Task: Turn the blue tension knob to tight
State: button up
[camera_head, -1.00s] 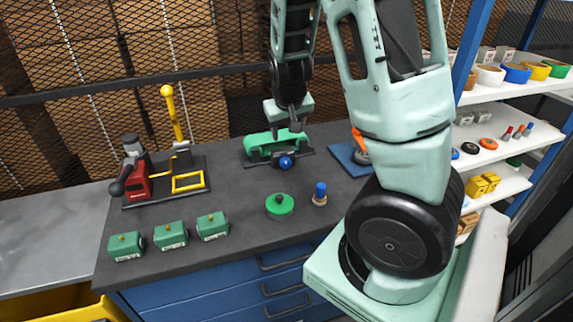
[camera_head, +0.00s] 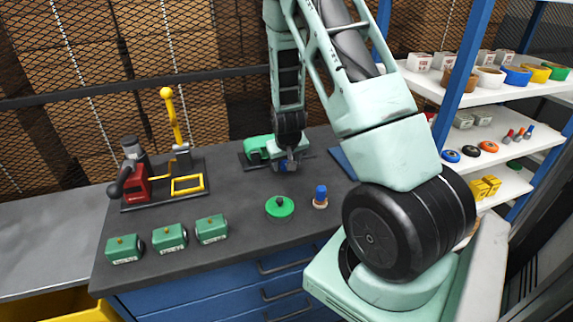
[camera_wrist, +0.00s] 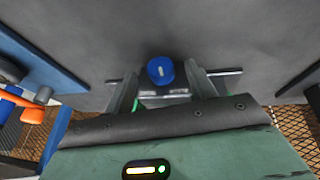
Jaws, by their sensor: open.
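The blue tension knob (camera_wrist: 160,70) shows in the wrist view, round with a pale mark on its face. It sits on the front of a green device (camera_head: 258,147) at the back of the bench, and in the head view my arm covers most of the knob. My gripper (camera_head: 290,163) is at the knob, pointing down at the device. In the wrist view its two fingers (camera_wrist: 162,82) are apart, one on each side of the knob. I cannot tell whether they touch it.
Left of the device stands a red tool with a yellow lever (camera_head: 170,120). Several green boxes (camera_head: 170,237) line the front left. A green disc (camera_head: 280,207) and a blue-topped peg (camera_head: 320,197) stand nearer the front. A shelf (camera_head: 490,150) is at right.

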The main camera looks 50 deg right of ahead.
jog(key=shift+x, duration=1.15)
